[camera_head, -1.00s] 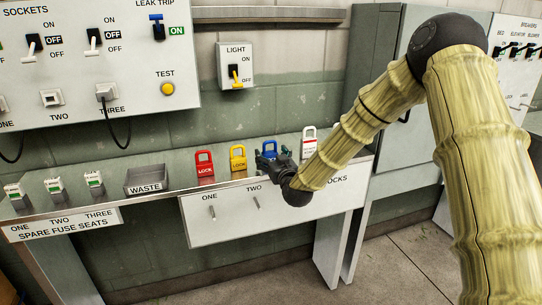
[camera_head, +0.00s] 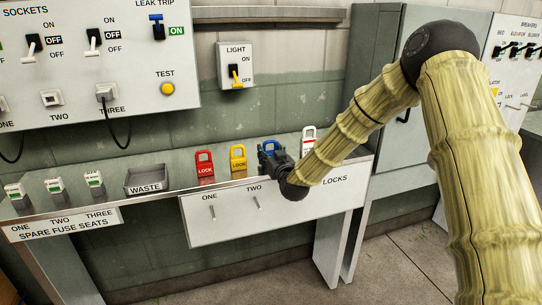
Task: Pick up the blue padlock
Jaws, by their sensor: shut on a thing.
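The blue padlock (camera_head: 269,146) stands on the metal shelf behind my gripper. Only its upper part shows, as the gripper covers the rest. My gripper (camera_head: 267,152) is at the padlock, reached from the right, and is shut on it. The fingertips are small and partly hidden by the gripper's own body. I cannot tell whether the padlock has left the shelf.
A red padlock (camera_head: 205,168) and a yellow padlock (camera_head: 238,160) stand left of the gripper. A white padlock (camera_head: 308,140) is close on the right, partly behind my arm. A waste tray (camera_head: 146,181) and several fuses sit further left on the shelf (camera_head: 112,199).

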